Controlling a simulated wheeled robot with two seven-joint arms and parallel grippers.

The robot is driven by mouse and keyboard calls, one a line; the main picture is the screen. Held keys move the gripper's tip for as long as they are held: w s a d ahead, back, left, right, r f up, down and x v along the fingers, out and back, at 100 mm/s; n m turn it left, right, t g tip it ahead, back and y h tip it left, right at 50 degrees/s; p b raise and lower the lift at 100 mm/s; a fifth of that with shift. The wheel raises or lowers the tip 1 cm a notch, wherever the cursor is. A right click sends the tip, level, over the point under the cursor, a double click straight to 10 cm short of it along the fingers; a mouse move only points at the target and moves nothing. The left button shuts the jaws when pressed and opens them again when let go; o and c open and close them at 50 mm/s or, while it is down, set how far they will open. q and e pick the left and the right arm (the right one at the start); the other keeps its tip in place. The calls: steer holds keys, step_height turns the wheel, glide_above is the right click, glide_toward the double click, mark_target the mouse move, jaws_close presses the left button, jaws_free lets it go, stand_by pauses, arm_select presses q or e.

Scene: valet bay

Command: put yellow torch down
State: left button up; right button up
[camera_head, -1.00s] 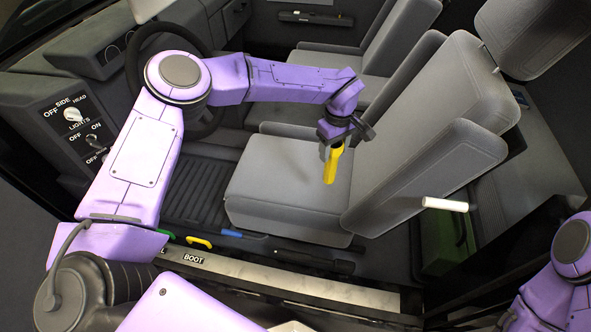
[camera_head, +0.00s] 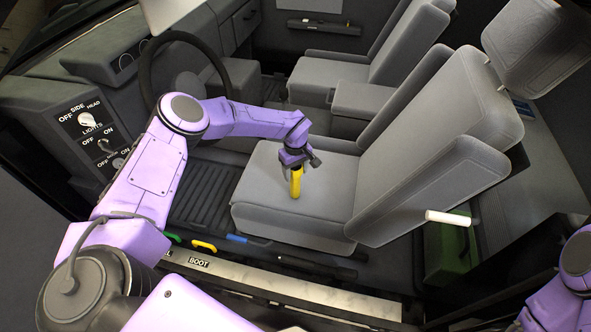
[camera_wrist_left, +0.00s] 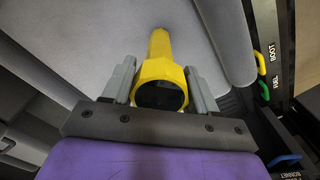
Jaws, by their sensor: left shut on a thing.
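The yellow torch (camera_head: 296,182) is upright in my left gripper (camera_head: 295,168), over the front part of the grey driver's seat cushion (camera_head: 260,205). In the left wrist view the torch (camera_wrist_left: 160,72) sits between the two grey fingers (camera_wrist_left: 160,88), its wide dark-faced head toward the camera and its narrower body pointing away to the seat. My left gripper is shut on it. I cannot tell whether the torch's lower end touches the cushion. Part of my right arm shows at the right edge of the head view, but its gripper is out of view.
The steering wheel (camera_head: 184,78) and the switch panel (camera_head: 100,140) are at the left. Green, yellow (camera_head: 204,246) and blue handles line the sill. The cushion around the torch is clear.

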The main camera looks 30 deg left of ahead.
arm_select(q)
steer(key=shift+f, duration=0.1)
steer(key=o, duration=1.2)
steer(key=shift+c, duration=0.2)
step_height(320, 180, up, 12)
steer(key=shift+r, duration=0.2)
